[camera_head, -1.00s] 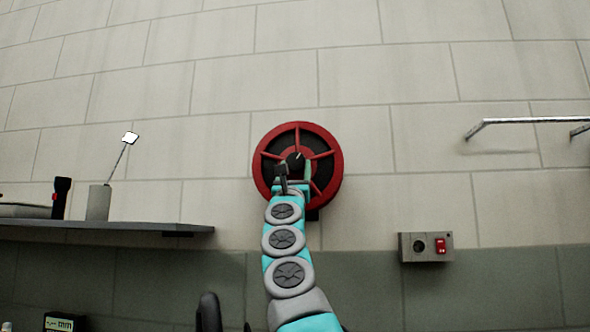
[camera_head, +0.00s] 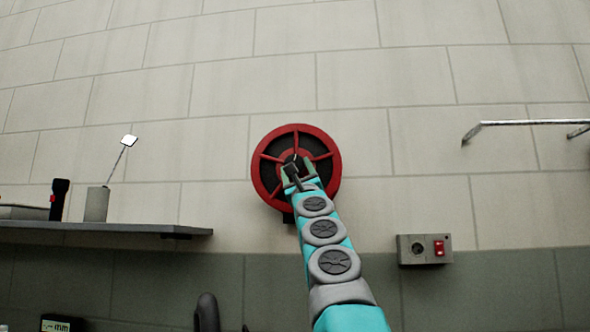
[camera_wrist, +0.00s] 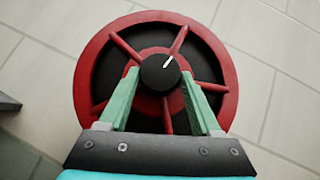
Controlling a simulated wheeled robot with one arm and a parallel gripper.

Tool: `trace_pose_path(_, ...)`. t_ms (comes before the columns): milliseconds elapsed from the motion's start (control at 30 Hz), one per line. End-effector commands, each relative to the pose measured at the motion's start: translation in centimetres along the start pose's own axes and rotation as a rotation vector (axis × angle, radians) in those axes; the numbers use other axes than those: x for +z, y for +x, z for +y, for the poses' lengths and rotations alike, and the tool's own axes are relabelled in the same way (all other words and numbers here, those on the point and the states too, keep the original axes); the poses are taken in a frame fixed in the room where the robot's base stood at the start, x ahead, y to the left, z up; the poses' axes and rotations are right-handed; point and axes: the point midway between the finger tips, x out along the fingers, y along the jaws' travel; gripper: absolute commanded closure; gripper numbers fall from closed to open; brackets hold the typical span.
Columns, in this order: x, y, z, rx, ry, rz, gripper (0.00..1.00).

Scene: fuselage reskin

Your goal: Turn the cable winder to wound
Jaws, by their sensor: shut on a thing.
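The cable winder (camera_head: 331,178) is a red wheel with spokes over a black disc, mounted on the tiled wall. It fills the middle of the wrist view (camera_wrist: 229,75). At its centre is a black round knob (camera_wrist: 160,73) with a white pointer line, which points up and to the right in the wrist view. My gripper (camera_wrist: 160,78) has its two green fingers on either side of the knob and is shut on it. In the head view my gripper (camera_head: 298,170) reaches the winder's centre from below, and my arm covers part of the lower rim.
A dark shelf (camera_head: 100,226) at left carries a grey cup (camera_head: 97,204) with a mirror-tipped stick (camera_head: 124,150) and a black flashlight (camera_head: 59,199). A metal rail (camera_head: 525,123) is at the upper right. A grey box with a red switch (camera_head: 424,249) is at lower right.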

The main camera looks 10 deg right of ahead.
Motion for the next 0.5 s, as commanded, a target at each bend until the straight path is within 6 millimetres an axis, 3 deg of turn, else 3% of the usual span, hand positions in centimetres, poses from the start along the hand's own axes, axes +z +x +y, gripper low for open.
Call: trace_pose_path(500,-0.09,-0.01,-0.17,0.117,-0.114,0.0,0.91)
